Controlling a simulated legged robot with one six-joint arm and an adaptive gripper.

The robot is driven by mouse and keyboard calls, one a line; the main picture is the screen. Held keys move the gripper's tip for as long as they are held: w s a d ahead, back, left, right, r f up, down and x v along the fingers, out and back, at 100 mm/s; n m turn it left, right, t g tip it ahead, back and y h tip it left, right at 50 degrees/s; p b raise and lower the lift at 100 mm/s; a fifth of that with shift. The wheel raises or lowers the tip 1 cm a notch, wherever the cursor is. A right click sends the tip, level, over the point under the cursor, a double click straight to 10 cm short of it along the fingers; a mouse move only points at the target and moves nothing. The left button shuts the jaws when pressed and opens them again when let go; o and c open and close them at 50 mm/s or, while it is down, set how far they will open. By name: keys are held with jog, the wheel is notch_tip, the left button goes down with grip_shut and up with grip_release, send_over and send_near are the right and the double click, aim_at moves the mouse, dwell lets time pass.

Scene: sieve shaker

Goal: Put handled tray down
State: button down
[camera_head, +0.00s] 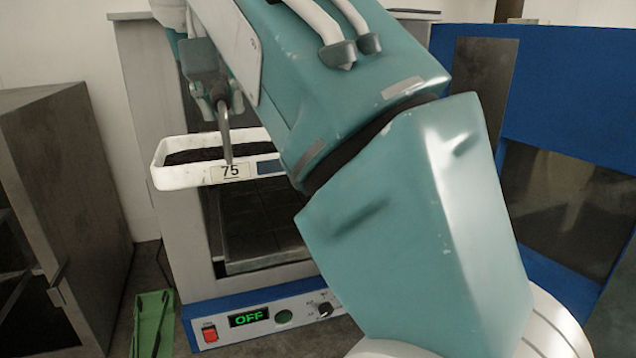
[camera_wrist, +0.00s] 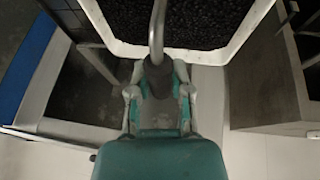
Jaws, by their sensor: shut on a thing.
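The handled tray (camera_head: 176,180) is a white, shallow, rounded tray with a "75" label and dark granular material inside. My gripper (camera_head: 220,95) is above it, shut on its upright grey metal handle (camera_head: 226,135). The tray hangs in the air, roughly level, in front of the machine's opening. My arm hides its right end. In the wrist view, the handle (camera_wrist: 157,35) rises from between the jaws, and the tray's white rim (camera_wrist: 190,56) and dark contents show at the top.
The sieve shaker (camera_head: 205,250) has an open bay with dark shelves (camera_head: 260,215) behind and below the tray. Its blue panel (camera_head: 265,315) reads "OFF". A grey cabinet (camera_head: 65,170) stands left. A green tray (camera_head: 152,320) lies low between them. A blue machine (camera_head: 580,90) stands right.

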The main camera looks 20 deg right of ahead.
jog(key=w+d+f, duration=0.1)
jog(key=d, duration=0.1)
jog(key=w+d+f, duration=0.1)
jog(key=w+d, duration=0.1)
jog(key=d, duration=0.1)
jog(key=w+d+f, duration=0.1)
jog(key=d+f, duration=0.1)
jog(key=shift+w+d, duration=0.25)
jog(key=shift+w, duration=0.05)
jog(key=x, duration=0.3)
jog(key=d+x, duration=0.1)
jog(key=x, duration=0.5)
jog(key=shift+s+d, duration=0.3)
jog(key=shift+s, duration=0.15)
jog(key=shift+d+f, duration=0.25)
jog(key=shift+d, duration=0.1)
jog(key=shift+f, duration=0.1)
jog(key=c, duration=0.5)
grip_release()
jog(key=shift+a, duration=0.2)
jog(key=shift+c, duration=0.2)
jog(key=shift+a, duration=0.1)
